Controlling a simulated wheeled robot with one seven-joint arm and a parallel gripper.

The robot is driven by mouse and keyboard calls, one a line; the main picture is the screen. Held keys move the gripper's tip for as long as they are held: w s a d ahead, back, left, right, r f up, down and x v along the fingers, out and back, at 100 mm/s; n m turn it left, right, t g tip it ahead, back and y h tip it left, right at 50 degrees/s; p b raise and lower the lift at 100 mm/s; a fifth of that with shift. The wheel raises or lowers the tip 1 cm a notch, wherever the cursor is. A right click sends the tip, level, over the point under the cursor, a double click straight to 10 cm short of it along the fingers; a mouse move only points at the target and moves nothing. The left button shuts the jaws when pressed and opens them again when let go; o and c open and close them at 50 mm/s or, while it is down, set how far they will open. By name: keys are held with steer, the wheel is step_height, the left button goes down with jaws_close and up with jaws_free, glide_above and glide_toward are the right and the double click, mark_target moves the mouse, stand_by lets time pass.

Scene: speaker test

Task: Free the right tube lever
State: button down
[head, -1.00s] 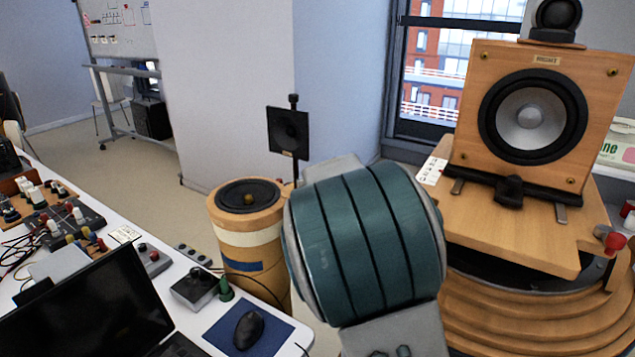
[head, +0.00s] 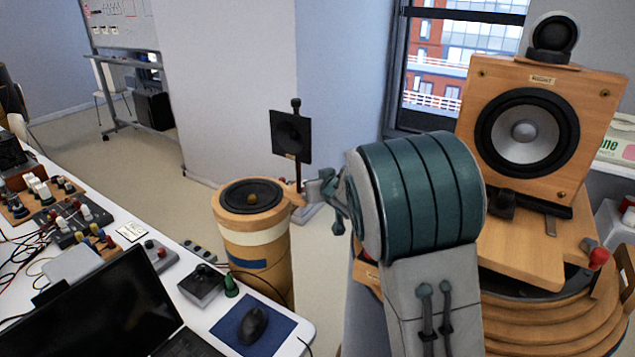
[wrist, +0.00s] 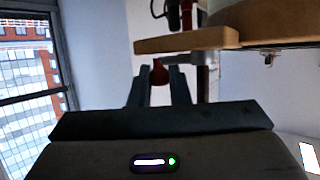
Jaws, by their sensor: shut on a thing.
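The wooden tube (head: 255,240) stands on the floor left of my arm, with a dark speaker cone in its top and a small wooden ledge on its right side. My gripper (head: 312,188) reaches the ledge. In the wrist view, the lever's red knob (wrist: 159,73) sits between my fingers (wrist: 157,85), under the wooden ledge (wrist: 188,41). A pale lever bar (wrist: 190,60) runs right from the knob. My gripper is shut on the knob. In the head view the knob is too small or hidden to make out.
A black square speaker (head: 290,135) on a pole stands just behind the tube. A large wooden speaker (head: 535,130) stands on a round wooden base at right, close to my arm. A table with a laptop (head: 100,310) and mouse (head: 252,328) fills the front left.

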steer(key=shift+r, duration=0.1)
steer(key=c, duration=1.4)
jaws_free()
steer(key=shift+w, duration=0.1)
steer(key=shift+o, duration=0.2)
steer(key=shift+f+b, duration=0.25)
steer(key=shift+b, duration=0.6)
steer(key=shift+s+d+m+t+h+b, duration=0.1)
steer(key=shift+s+m+t+h+b, duration=0.1)
steer(key=shift+m+h+b, duration=0.45)
steer(key=shift+s+m+t+h+b, duration=0.1)
steer(key=shift+s+m+h+b, duration=0.1)
steer(key=shift+m+h+b, duration=0.4)
steer(key=shift+s+m+h+b, duration=0.2)
steer(key=shift+m+h+b, duration=0.15)
steer(key=shift+h+b, duration=0.25)
